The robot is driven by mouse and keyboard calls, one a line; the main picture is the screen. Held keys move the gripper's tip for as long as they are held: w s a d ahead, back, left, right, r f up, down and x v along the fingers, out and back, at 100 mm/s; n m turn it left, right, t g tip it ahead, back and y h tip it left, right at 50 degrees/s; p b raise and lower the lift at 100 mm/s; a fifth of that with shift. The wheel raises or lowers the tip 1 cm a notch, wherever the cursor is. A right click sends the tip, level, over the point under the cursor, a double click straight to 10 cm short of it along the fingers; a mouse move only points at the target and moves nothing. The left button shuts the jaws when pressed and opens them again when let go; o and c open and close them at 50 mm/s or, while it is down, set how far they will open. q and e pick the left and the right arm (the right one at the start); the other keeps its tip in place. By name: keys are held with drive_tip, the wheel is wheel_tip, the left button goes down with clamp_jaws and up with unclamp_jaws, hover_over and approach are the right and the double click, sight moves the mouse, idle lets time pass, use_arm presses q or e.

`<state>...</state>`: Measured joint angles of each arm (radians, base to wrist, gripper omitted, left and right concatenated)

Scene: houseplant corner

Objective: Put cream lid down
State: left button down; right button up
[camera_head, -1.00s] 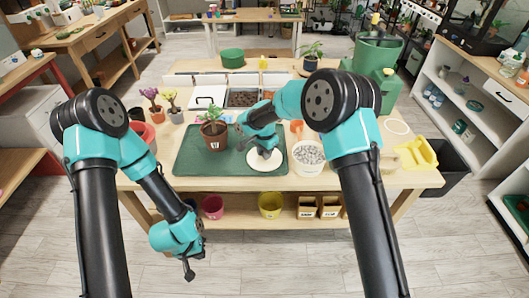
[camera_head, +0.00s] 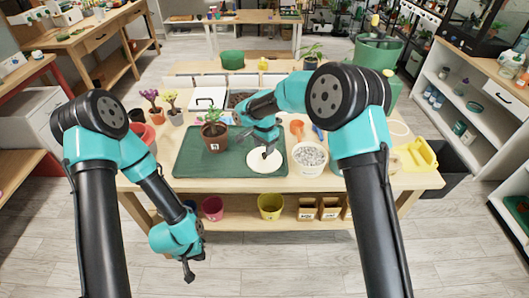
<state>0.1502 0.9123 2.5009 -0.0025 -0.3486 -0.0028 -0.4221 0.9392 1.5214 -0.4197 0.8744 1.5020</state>
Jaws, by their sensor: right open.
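The cream lid (camera_head: 262,166) is a flat, pale disc lying on the right part of the green mat (camera_head: 195,166). It is just left of the white bucket of grey stones. My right gripper (camera_head: 266,152) points down at the far part of the lid and is open. Whether its fingertips touch the lid cannot be told. My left gripper (camera_head: 189,270) hangs low in front of the table, over the floor, away from the lid. Its fingers are too small to read.
A potted plant (camera_head: 214,136) stands on the mat left of the lid. The bucket of stones (camera_head: 309,158) stands close on the right. An orange scoop (camera_head: 297,127) lies behind the bucket. A yellow dustpan (camera_head: 415,154) lies at the table's right end. The mat's front left is clear.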

wheel_tip(320, 180, up, 8)
drive_tip(key=shift+f, duration=0.1)
idle(0.7)
